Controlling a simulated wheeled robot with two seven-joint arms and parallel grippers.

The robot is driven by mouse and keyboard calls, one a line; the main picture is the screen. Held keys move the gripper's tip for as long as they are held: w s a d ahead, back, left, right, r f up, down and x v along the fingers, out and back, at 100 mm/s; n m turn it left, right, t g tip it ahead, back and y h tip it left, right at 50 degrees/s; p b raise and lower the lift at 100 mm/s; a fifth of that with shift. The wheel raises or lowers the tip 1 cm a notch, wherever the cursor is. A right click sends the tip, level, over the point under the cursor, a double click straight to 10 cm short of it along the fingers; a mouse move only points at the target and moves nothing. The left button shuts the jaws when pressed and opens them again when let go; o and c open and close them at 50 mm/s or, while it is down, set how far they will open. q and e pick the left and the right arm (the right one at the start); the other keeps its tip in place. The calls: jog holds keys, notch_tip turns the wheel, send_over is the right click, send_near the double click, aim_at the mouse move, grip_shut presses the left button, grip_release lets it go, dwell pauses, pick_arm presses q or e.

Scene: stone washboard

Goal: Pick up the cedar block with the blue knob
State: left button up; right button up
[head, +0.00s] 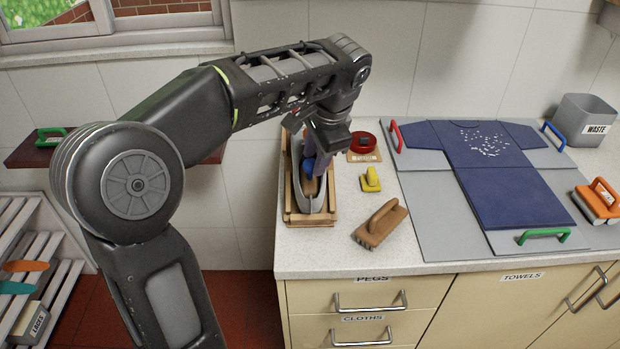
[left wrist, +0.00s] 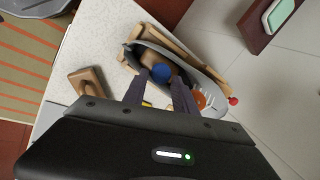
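The brown cedar block with a round blue knob (head: 309,166) sits in a grey, boat-shaped holder (head: 325,205). In the left wrist view the blue knob (left wrist: 162,74) shows between my fingertips, with part of the brown block behind it. My left gripper (head: 320,170) points down into the holder, in front of part of the block. In the left wrist view its two fingers (left wrist: 161,82) are apart, one on each side of the knob; I cannot see clear contact. My right gripper is not in view.
Nearby are a brown brush (head: 380,224), a yellow-handled piece (head: 371,180) and a red round item (head: 363,142). A blue shirt (head: 510,190) lies on grey boards to the right. A waste bin (head: 585,118) stands behind.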

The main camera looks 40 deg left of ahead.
aim_at(310, 174)
pick_arm(q)
jog(key=shift+x, duration=2.65)
grip_shut()
